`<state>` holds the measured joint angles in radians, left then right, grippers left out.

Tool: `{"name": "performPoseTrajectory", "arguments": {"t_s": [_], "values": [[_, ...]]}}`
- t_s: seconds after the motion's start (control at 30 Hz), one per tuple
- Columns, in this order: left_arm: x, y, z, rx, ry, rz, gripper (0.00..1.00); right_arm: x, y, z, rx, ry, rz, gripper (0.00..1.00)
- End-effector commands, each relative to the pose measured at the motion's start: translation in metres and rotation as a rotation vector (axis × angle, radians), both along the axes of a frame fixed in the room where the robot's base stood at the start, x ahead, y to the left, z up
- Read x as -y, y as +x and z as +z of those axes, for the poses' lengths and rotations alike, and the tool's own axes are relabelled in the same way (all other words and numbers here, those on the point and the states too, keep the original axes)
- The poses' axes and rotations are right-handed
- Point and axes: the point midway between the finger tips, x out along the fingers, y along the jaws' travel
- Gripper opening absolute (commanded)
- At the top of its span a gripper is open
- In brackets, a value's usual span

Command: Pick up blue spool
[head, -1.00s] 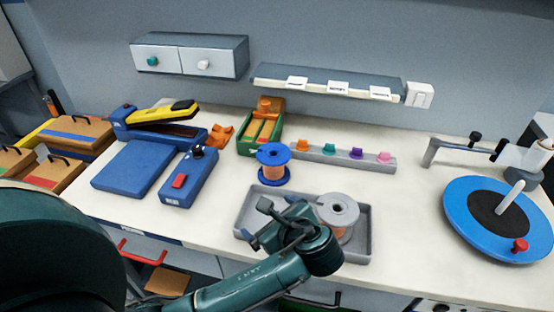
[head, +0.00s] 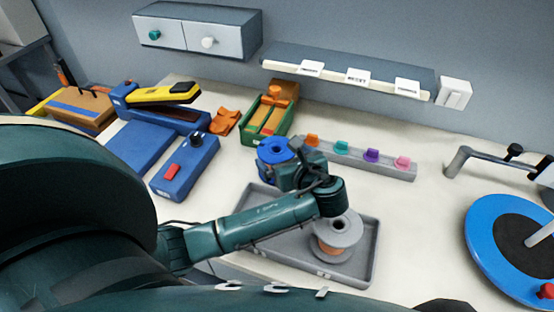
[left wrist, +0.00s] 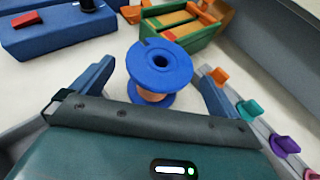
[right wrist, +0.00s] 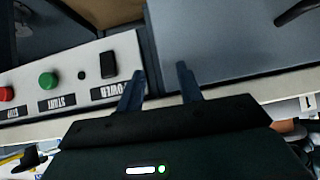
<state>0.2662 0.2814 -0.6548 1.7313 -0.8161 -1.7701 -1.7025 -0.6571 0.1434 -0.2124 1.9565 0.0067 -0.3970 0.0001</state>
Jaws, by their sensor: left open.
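The blue spool (head: 274,151) stands upright on the white bench, behind the grey tray, partly hidden by my left gripper in the head view. In the left wrist view, the blue spool (left wrist: 158,70) shows its blue flanges and copper-coloured winding. My left gripper (left wrist: 155,78) is open, with one finger on each side of the spool. I cannot tell whether either finger touches it. My right gripper (right wrist: 158,75) has its fingers apart and nothing between them. It is near a panel with buttons, away from the spool.
A grey tray (head: 361,266) holds a grey spool (head: 337,234). A rail (head: 345,158) with coloured clips lies right of the blue spool. A green box (head: 268,122) stands behind it, and a blue device (head: 185,166) is to the left. A blue disc (head: 490,237) is at right.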

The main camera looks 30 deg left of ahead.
Motion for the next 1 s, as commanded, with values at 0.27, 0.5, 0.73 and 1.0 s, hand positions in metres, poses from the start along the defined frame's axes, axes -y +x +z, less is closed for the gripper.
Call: {"name": "performPoseTrajectory", "arguments": {"t_s": [0.27,0.5,0.73,1.0], "values": [[-0.024,0.015,-0.009,-0.002,0.002,0.003,1.0,0.0,0.001,0.005,0.002,-0.001,0.001,0.36],[-0.043,0.028,-0.019,0.001,-0.002,0.001,1.0,0.0,0.003,0.006,0.005,-0.003,0.002,0.36],[-0.043,0.028,-0.02,0.001,-0.002,0.0,0.99,0.0,0.003,0.005,0.003,-0.004,0.002,0.36],[-0.043,0.028,-0.02,0.001,-0.002,0.0,0.77,0.0,0.003,0.005,0.004,-0.004,0.002,0.36]]}}
